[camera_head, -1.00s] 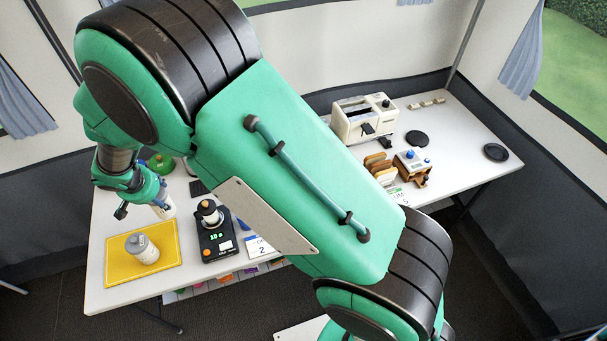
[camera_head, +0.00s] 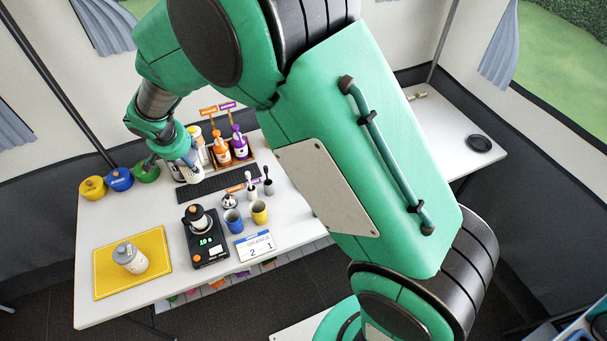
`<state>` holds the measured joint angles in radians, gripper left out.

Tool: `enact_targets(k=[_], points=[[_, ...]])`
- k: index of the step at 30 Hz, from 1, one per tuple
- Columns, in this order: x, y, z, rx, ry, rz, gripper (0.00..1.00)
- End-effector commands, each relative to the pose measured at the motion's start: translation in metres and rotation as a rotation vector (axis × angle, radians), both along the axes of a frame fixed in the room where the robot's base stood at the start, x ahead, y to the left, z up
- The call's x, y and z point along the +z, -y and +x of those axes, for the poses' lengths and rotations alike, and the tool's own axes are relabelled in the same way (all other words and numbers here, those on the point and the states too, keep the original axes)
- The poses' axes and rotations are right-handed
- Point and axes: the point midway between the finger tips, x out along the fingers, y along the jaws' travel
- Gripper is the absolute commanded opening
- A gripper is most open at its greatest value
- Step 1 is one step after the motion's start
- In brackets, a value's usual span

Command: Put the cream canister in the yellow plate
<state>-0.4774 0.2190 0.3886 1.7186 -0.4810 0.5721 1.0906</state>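The yellow plate (camera_head: 108,284) is a flat rectangle at the left front of the white table. A pale cylindrical canister (camera_head: 130,258) with a grey lid stands on it; I take it for the cream canister. My gripper (camera_head: 186,168) is over the back left of the table, behind and right of the plate and apart from that canister. A whitish object (camera_head: 190,174) shows right at my fingers. The fingers are small and partly covered, so I cannot tell whether they grip it or whether it stands behind them.
A scale (camera_head: 207,243) with a jar on it stands right of the plate. Blue (camera_head: 233,220) and yellow (camera_head: 259,211) cups stand beyond it. Yellow, blue and green pots line the left back.

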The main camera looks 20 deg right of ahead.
Motion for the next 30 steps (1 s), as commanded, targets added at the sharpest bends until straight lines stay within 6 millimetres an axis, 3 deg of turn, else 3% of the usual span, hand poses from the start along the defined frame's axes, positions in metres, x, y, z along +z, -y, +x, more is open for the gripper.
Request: enact_targets(k=[1, 3, 14, 30], points=[[0.0, 0.022, 0.004, -0.027, 0.0, 0.0, 0.13], [0.001, 0.047, 0.008, -0.059, -0.001, 0.001, 0.13], [0.001, 0.177, 0.011, -0.223, -0.005, 0.0, 0.12], [-0.001, 0.357, -0.026, -0.464, -0.012, -0.001, 0.12]])
